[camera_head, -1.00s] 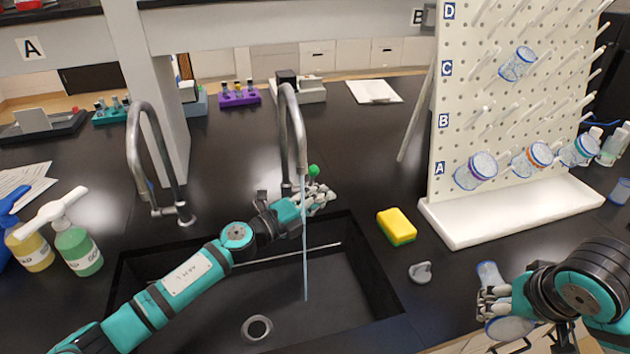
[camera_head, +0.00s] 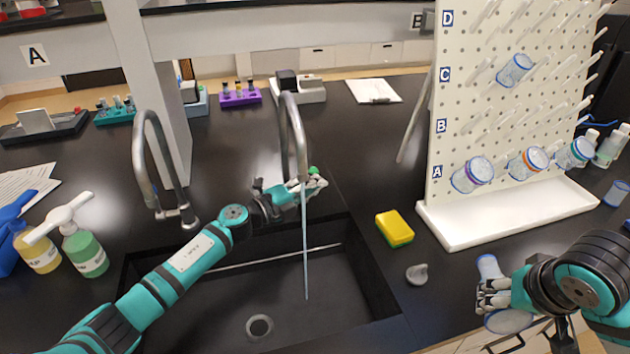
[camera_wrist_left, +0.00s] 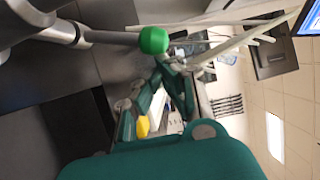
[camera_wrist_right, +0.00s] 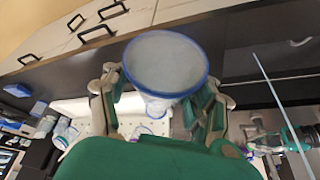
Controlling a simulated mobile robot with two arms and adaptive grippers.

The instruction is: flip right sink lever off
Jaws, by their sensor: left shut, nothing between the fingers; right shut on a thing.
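The right tap (camera_head: 290,130) is a grey gooseneck at the back of the sink. A thin water stream (camera_head: 305,245) falls from its spout into the sink (camera_head: 365,285). Its lever has a green knob (camera_head: 314,170), which shows large in the left wrist view (camera_wrist_left: 153,39). My left gripper (camera_head: 316,186) is shut and empty, just below the knob and behind the stream; in the left wrist view its fingers are near the knob, contact unclear. My right gripper (camera_head: 490,298) is shut on a clear blue-rimmed flask (camera_wrist_right: 165,62), held right of the sink.
The left tap (camera_head: 150,165) shows no water. A yellow sponge (camera_head: 395,228) and a small grey piece (camera_head: 417,274) lie right of the sink. A pegboard rack (camera_head: 500,120) with several vessels stands behind. Soap bottles (camera_head: 85,250) stand at the left.

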